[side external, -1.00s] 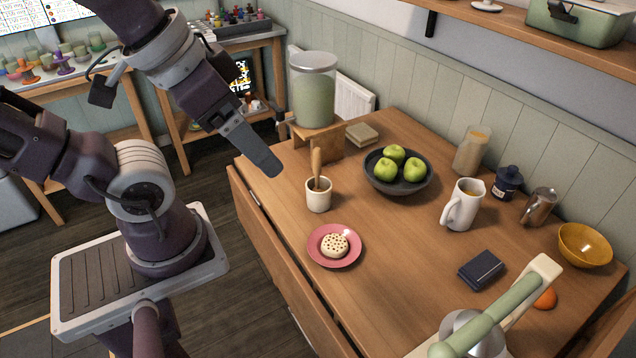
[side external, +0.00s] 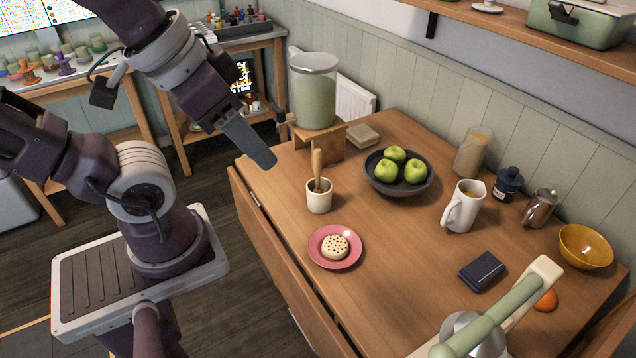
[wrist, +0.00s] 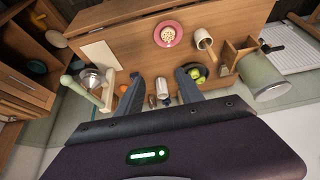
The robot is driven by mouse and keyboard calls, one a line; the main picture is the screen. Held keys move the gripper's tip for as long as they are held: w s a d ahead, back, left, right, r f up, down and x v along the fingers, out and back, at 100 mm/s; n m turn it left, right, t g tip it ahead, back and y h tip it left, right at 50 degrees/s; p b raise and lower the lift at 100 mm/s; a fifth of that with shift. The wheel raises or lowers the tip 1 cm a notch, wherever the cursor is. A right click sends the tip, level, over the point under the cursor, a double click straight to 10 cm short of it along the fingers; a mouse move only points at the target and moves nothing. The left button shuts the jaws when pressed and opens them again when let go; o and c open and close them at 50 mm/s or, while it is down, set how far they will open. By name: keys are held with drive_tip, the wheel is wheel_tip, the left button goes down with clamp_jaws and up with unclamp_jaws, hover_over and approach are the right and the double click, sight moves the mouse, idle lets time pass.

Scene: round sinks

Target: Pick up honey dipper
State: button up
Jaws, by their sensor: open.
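My gripper (side external: 264,158) is in the air to the left of the cup and dipper, apart from both. In the wrist view my gripper (wrist: 160,86) shows two spread fingers with nothing held between them.
A pink plate (side external: 318,257) with a crumpet is in front of the cup. A dark bowl (side external: 378,181) of green apples stands to its right. A drink dispenser (side external: 313,95) on a wooden stand (side external: 325,145) is behind. A white jug (side external: 463,206) stands further right.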

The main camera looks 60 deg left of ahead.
drive_tip(key=w+a+m+g+y, duration=0.1)
drive_tip(key=w+a+m+g, duration=0.2)
drive_tip(key=w, duration=0.5)
drive_tip(key=m+g, duration=0.2)
drive_tip(key=m, duration=1.1)
hover_over(317, 188)
drive_tip(key=d, duration=0.2)
wheel_tip(317, 188, down, 19)
drive_tip(key=shift+m+g+y, duration=0.3)
drive_tip(key=shift+m+y, duration=0.1)
drive_tip(key=shift+m, duration=0.5)
drive_tip(key=a+f, duration=0.1)
drive_tip(key=f, duration=0.2)
drive_tip(key=a+f, duration=0.1)
drive_tip(key=f, duration=0.5)
drive_tip(key=shift+w+a+f, duration=0.2)
drive_tip(key=shift+a+f, duration=0.2)
clamp_jaws()
